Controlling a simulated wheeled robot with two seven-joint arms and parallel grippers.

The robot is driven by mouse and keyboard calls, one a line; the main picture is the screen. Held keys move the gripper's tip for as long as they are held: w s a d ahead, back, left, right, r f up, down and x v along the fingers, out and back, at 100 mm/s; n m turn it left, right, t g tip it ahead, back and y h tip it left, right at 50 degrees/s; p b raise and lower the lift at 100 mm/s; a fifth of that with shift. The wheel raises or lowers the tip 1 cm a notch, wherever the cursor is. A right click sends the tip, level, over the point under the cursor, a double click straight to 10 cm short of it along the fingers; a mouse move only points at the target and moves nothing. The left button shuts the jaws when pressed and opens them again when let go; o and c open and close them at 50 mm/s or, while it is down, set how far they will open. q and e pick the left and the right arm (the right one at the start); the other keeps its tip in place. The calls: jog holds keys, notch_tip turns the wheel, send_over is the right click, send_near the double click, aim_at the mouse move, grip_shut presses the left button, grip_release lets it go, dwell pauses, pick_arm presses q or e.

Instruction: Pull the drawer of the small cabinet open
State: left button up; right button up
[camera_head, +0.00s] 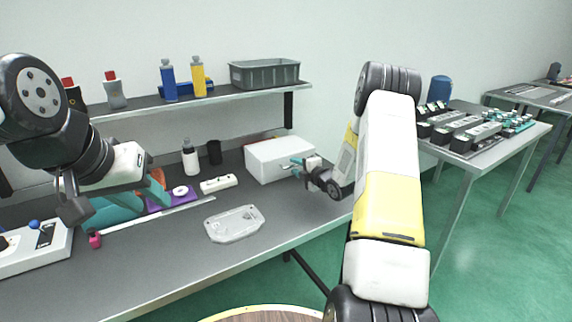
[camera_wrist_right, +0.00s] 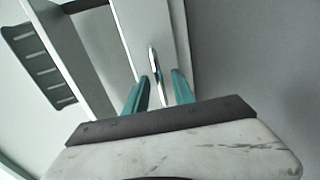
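The small white cabinet (camera_head: 280,159) stands at the right end of the workbench, under the shelf. Its front shows close up in the right wrist view, with a slim metal bar handle (camera_wrist_right: 157,76) on it. My right gripper (camera_head: 294,165) is at the cabinet's front. In the right wrist view its two teal fingers (camera_wrist_right: 160,88) are apart, one on each side of the handle, with a gap beside it. The drawer looks closed. My left gripper (camera_head: 114,207) is over the bench's left part; I cannot make out its finger gap.
A white bar-shaped item (camera_head: 218,184), a white bottle (camera_head: 190,158) and a dark cup (camera_head: 214,152) stand left of the cabinet. The shelf above holds bottles and a grey crate (camera_head: 264,75).

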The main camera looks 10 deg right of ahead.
grip_shut()
dwell(1.4)
